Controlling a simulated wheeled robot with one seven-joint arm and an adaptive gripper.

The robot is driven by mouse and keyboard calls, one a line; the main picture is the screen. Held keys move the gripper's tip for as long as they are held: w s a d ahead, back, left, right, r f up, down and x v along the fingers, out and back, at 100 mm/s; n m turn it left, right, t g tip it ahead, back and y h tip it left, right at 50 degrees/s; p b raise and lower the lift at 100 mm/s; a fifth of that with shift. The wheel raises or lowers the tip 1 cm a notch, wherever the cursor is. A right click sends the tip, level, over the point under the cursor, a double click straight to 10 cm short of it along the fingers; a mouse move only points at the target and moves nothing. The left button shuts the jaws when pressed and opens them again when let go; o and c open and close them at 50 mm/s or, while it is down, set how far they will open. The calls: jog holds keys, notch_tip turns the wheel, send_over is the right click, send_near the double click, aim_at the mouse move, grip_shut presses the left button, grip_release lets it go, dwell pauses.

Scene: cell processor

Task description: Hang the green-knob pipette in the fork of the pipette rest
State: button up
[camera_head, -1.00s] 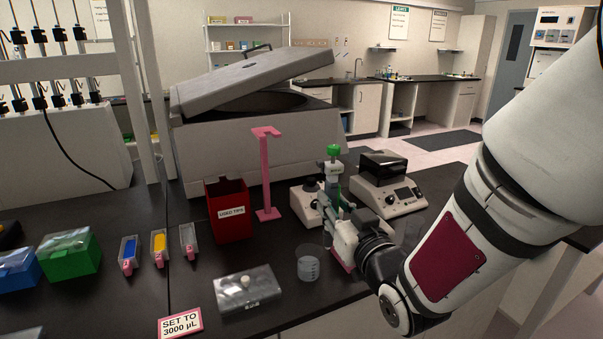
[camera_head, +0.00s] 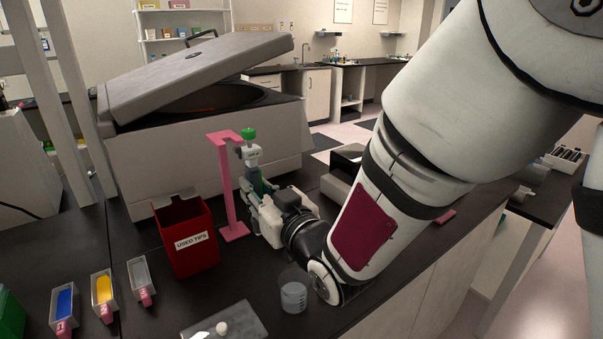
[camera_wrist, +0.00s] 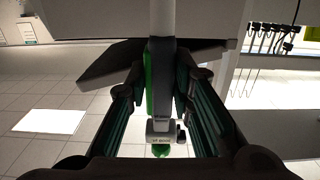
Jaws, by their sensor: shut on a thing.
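The green-knob pipette (camera_head: 251,153) stands upright in my gripper (camera_head: 258,192), its green knob on top, close beside the pink pipette rest (camera_head: 228,190). The rest is a tall post on a flat foot, with a fork at its top. The pipette's upper part is at about the fork's height in the head view; I cannot tell whether it touches the fork. In the wrist view the pipette (camera_wrist: 160,90) sits between both fingers of my gripper (camera_wrist: 160,85), which are shut on it. The pipette's lower end is hidden behind my gripper.
A red used-tips bin (camera_head: 186,240) stands left of the rest. A grey centrifuge (camera_head: 205,150) with a raised lid is behind. A small beaker (camera_head: 293,292) stands in front of my wrist. Tip holders (camera_head: 103,290) are at the front left.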

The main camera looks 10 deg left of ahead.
jog(key=x, duration=0.7)
dwell(0.5)
jog(key=shift+b+x, duration=0.7)
jog(key=shift+x, duration=0.75)
jog(key=shift+w+a+b, duration=0.45)
jog(key=shift+a, duration=0.1)
jog(key=shift+f+b, duration=0.3)
jog(key=shift+b, duration=0.1)
dwell(0.5)
jog(key=o, duration=0.7)
jog(key=shift+o, duration=0.2)
jog(key=shift+s+d, duration=0.1)
jog(key=v, duration=1.1)
jog(key=shift+s+d, duration=0.3)
